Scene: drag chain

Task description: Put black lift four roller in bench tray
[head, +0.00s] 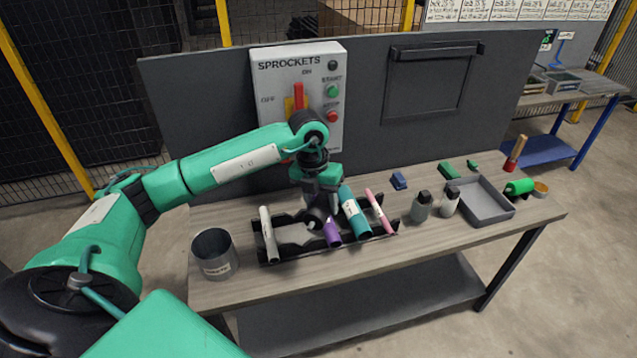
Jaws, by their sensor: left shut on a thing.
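My left gripper (319,203) is over the black rack (272,258) on the bench, pointing down. It is shut on a dark roller (316,218), the black one as far as I can tell; the fingers hide part of it. The roller is low at the rack, and I cannot tell if it still touches it. A white roller (268,235), a purple roller (332,233), a teal roller (354,213) and a pink roller (380,211) lie across the rack. The grey bench tray (486,215) is at the right of the bench and looks empty. My right gripper is out of view.
A grey can (214,254) stands at the bench's left end. Two grey bottles with black caps, (420,207) the nearer one, stand between rack and tray. Blue and green blocks lie behind. A green cylinder (519,187) is right of the tray. The sprockets control box (300,90) is behind.

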